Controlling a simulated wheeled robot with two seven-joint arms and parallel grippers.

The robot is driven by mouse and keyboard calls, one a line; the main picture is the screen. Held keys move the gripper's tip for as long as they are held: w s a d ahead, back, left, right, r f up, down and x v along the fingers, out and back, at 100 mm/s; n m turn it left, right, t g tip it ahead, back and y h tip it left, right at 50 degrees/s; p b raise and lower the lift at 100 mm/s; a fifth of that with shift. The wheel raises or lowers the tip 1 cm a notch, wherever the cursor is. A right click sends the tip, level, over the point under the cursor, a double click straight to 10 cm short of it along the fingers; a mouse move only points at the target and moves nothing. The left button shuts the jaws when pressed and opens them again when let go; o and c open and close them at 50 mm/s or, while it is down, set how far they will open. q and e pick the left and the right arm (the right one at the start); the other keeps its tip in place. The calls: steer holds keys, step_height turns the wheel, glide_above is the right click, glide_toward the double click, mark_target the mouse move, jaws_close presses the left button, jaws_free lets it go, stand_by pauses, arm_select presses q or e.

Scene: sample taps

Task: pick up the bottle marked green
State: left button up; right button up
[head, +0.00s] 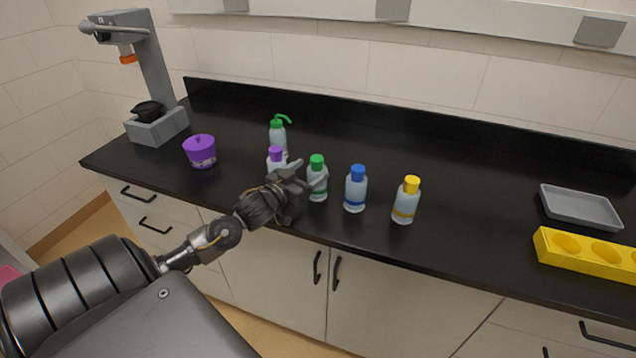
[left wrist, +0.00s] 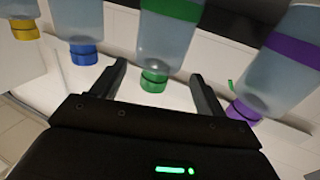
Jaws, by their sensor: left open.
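The bottle marked green (head: 317,184) is clear with a green cap and green band. It stands upright on the black counter, between the purple-capped bottle (head: 275,161) and the blue-capped bottle (head: 356,190). My left gripper (head: 304,178) is open beside it at the counter's front. In the left wrist view, which shows the bottles upside down, the green bottle (left wrist: 168,42) lies ahead between the two open fingers (left wrist: 157,71). No grip on it shows. My right gripper is not in view.
A yellow-capped bottle (head: 405,201) stands to the right. A green-topped squeeze bottle (head: 278,136) stands behind the purple-capped one. A purple pot (head: 200,152) and grey machine (head: 158,126) are left; a grey tray (head: 580,208) and yellow rack (head: 585,254) are right.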

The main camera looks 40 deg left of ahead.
mark_target(321, 163)
arm_select(q)
steer(key=shift+w+r, duration=0.1)
steer(key=shift+w+r+p, duration=0.15)
steer(key=shift+w+p, duration=0.15)
steer(key=shift+w, duration=0.05)
steer(key=w+p, duration=0.1)
steer(key=w, duration=0.2)
steer(key=shift+w+d, duration=0.15)
steer(key=shift+w, duration=0.6)
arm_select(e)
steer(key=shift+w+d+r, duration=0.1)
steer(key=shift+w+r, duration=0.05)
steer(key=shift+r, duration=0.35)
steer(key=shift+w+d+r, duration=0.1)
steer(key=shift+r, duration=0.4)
arm_select(q)
steer(key=shift+s, duration=0.1)
jaws_close()
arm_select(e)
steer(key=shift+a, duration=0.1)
